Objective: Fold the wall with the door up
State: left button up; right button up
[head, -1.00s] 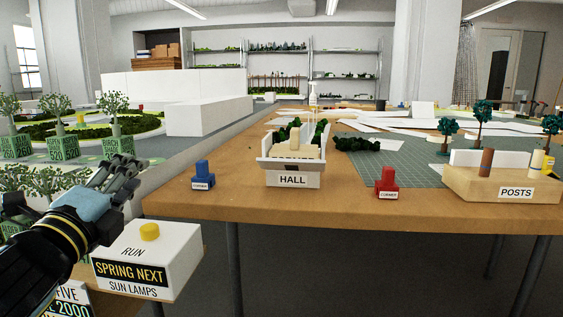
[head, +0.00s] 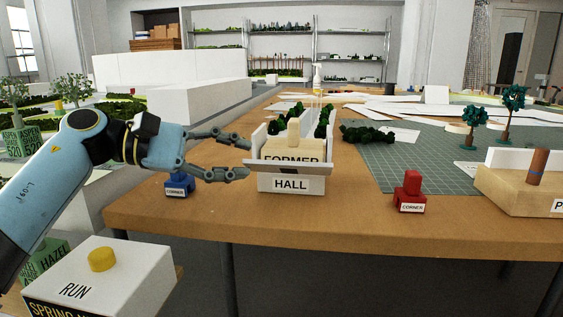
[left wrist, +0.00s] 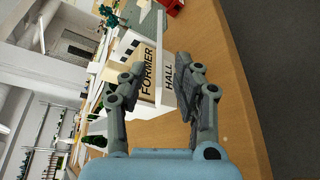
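The hall model (head: 322,184) stands on the brown table, its front labelled HALL. Two white side walls stand up around a wooden block labelled FORMER (head: 274,155). The wall with the door (head: 262,167) is folded outward at the front, roughly flat, with a dark door opening in its middle. My left gripper (head: 249,158) is open and empty at the left end of this wall, one finger above its level and one near or below it. I cannot tell whether they touch. In the left wrist view the fingers (left wrist: 160,62) lie apart before the FORMER and HALL labels. My right gripper is not in view.
A blue corner block (head: 178,187) stands just below my left gripper, a red one (head: 409,192) to the right of the hall. A wooden posts tray (head: 505,193) is at far right. A box with a yellow button (head: 103,260) is at lower left. Dark bushes (head: 368,134) lie behind.

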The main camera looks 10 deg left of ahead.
aim_at(272, 162)
pick_arm(q)
jog(key=x, duration=0.7)
jog(key=shift+w+d+f, duration=0.1)
jog(key=shift+w+d, duration=0.05)
jog(key=shift+d, duration=0.2)
grip_shut()
